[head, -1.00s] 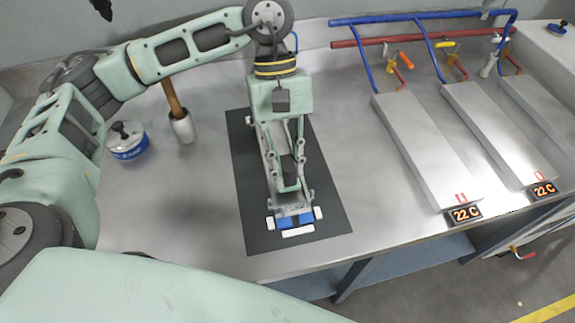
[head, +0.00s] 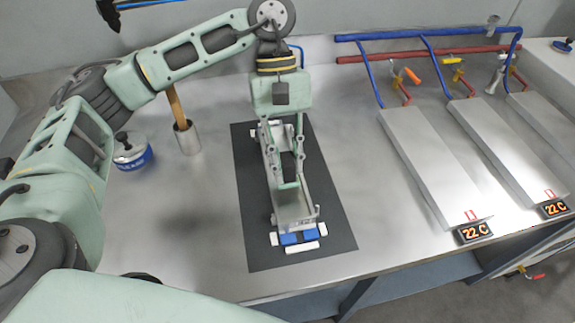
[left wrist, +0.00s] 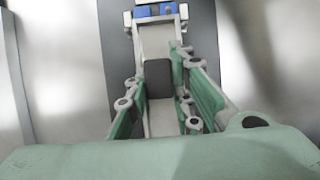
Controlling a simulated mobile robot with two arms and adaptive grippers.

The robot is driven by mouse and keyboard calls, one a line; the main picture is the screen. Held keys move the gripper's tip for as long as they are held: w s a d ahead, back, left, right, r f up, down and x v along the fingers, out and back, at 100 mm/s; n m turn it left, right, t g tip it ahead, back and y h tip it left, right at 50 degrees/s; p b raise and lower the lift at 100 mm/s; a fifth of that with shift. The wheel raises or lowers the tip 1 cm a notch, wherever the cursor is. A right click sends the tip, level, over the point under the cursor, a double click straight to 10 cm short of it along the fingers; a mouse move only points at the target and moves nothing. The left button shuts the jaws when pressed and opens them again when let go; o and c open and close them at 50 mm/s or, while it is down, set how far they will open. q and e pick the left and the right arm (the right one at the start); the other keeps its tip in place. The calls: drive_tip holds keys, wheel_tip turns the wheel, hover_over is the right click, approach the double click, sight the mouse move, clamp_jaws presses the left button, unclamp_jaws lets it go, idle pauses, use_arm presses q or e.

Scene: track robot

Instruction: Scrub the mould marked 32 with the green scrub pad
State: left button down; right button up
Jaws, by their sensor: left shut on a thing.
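A long grey mould (head: 296,210) lies on a dark mat (head: 262,255), with blue and white blocks at its near end. No number is readable on it. My left gripper (head: 286,180) points down over the mould, its fingers on either side of a narrow gap. In the left wrist view, the mould (left wrist: 156,38) runs away between the fingers, and a dark block (left wrist: 158,78) sits between them. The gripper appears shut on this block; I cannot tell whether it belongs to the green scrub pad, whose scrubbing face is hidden. My right gripper is not in view.
A blue and white round container (head: 132,152) and a metal cup (head: 187,138) with a wooden handle stand left of the mat. Long metal plates (head: 430,165) with 22 C displays (head: 474,233) and blue and red pipes (head: 430,45) fill the right. The steel bench (head: 180,225) is clear at front left.

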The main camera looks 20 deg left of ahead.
use_arm(q)
drive_tip(key=shift+w+a, duration=0.1)
drive_tip(key=shift+w, duration=0.05)
drive_tip(key=shift+w+a+f+b, duration=0.1)
drive_tip(key=shift+w+a+b, duration=0.3)
drive_tip(key=shift+w+a, duration=0.35)
drive_tip(key=shift+w, duration=0.2)
drive_tip(key=shift+w, duration=0.1)
drive_tip(key=shift+w+a+b, duration=0.3)
drive_tip(key=shift+w+a, duration=0.45)
drive_tip(key=shift+w, duration=0.2)
drive_tip(key=shift+w+a, duration=0.75)
drive_tip(key=shift+w, duration=0.3)
